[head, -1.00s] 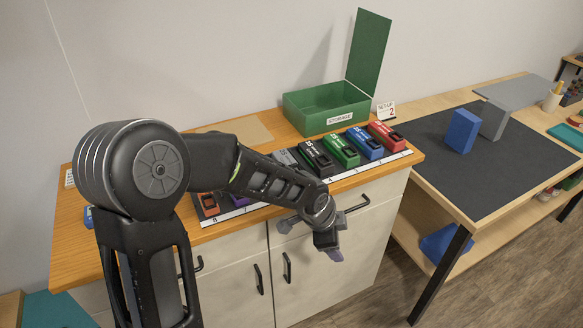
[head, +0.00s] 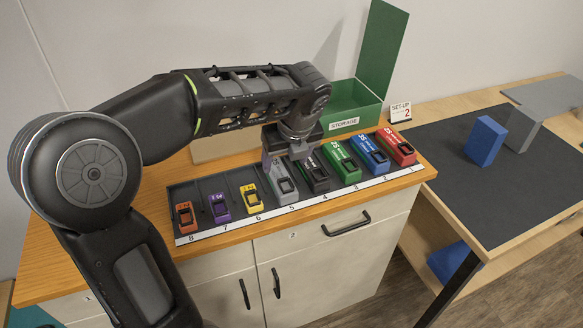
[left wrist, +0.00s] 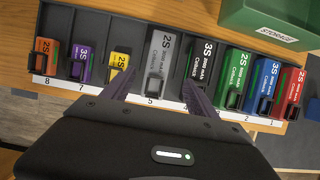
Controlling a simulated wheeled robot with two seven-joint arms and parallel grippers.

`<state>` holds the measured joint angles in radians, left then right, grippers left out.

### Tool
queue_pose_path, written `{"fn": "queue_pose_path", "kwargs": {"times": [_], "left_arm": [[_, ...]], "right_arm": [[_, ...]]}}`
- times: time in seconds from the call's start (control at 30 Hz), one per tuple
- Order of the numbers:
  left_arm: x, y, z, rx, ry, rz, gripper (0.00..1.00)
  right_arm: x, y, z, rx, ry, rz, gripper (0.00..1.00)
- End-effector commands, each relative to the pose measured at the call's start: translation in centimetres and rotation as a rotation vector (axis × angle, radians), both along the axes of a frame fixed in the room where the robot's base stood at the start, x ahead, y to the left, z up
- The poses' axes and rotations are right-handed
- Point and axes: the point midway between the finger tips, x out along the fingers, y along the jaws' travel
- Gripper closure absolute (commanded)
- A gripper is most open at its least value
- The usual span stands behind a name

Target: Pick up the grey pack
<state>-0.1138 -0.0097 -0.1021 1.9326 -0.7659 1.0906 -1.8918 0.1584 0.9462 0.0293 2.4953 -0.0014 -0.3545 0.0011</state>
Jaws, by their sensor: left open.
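The grey pack (head: 284,184) lies in the slot marked 5 of a dark tray (head: 228,189) on the wooden cabinet top. In the left wrist view the grey pack (left wrist: 160,55) shows between and beyond my fingers. My left gripper (head: 291,155) is open and empty, pointing down over the far part of the grey and black packs; it partly hides them in the head view. In the left wrist view its two purple-grey fingers (left wrist: 160,90) straddle the line of the grey pack. Contact cannot be made out. My right gripper is not in view.
The black pack (head: 315,178) sits close on the right, then green, blue and red packs. Yellow (head: 252,197), purple and orange packs are at left. The green storage box (head: 352,104), lid up, stands behind. A side table (head: 470,195) holds blue and grey blocks.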

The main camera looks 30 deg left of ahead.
Motion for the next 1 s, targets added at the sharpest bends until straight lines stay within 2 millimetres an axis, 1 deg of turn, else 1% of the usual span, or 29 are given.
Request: {"fn": "queue_pose_path", "kwargs": {"times": [0.27, 0.37, 0.57, 0.87, 1.0], "left_arm": [[0.0, 0.0, -0.1, -0.001, 0.001, 0.000, 0.32], [0.1, 0.2, -0.6, -0.001, 0.003, 0.001, 0.32], [0.5, 0.8, -2.3, -0.001, 0.001, 0.001, 0.32], [0.6, 0.8, -2.5, -0.001, 0.000, 0.001, 0.32], [0.6, 1.1, -3.4, -0.001, 0.004, 0.002, 0.32]], "right_arm": [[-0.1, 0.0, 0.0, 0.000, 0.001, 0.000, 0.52], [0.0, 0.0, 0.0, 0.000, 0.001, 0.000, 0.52], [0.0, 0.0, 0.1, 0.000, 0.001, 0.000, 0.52], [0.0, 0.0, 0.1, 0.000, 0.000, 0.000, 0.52], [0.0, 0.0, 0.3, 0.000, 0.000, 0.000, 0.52]]}}
